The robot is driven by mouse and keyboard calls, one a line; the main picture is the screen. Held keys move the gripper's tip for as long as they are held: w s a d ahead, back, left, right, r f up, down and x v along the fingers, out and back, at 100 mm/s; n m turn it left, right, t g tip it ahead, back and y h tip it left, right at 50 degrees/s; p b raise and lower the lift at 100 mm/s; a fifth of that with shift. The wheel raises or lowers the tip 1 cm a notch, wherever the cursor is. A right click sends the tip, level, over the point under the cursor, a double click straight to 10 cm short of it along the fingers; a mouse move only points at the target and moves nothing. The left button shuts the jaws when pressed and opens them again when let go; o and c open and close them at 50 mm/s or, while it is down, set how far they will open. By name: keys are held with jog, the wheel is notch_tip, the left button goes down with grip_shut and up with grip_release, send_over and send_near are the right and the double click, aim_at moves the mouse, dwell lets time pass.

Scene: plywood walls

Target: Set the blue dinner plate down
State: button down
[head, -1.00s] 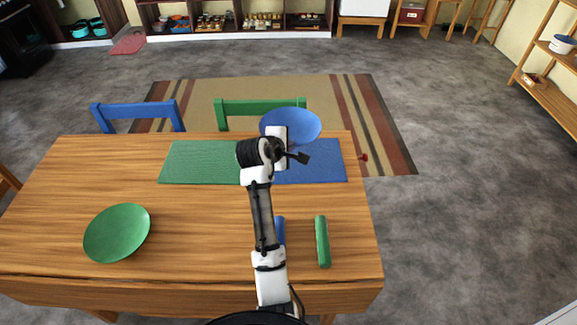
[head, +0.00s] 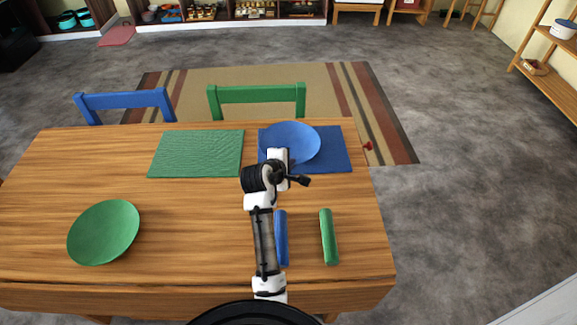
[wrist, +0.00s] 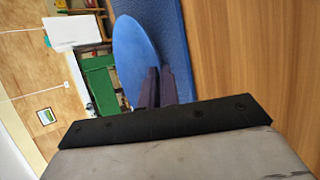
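The blue dinner plate (head: 291,140) is over the left part of the blue placemat (head: 336,152) on the far side of the table, its far rim reaching slightly past the mat's far edge. In the wrist view the plate (wrist: 130,50) is beside the blue placemat (wrist: 172,35). My gripper (wrist: 156,88) has its two dark fingers close together at the plate's near rim, shut on it. In the head view my wrist hides the fingers. I cannot tell whether the plate's underside touches the mat.
A green placemat (head: 197,154) lies to the left. A green plate (head: 104,232) is at front left. A blue roll (head: 281,238) and a green roll (head: 329,237) lie near my arm. Blue (head: 125,101) and green (head: 256,95) chairs stand behind the table (head: 190,225).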

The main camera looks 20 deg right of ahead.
jog(key=c, duration=1.6)
grip_release()
jog(key=shift+c, duration=0.2)
jog(key=shift+r, duration=0.15)
jog(key=b+v, duration=0.1)
jog(key=v, duration=1.1)
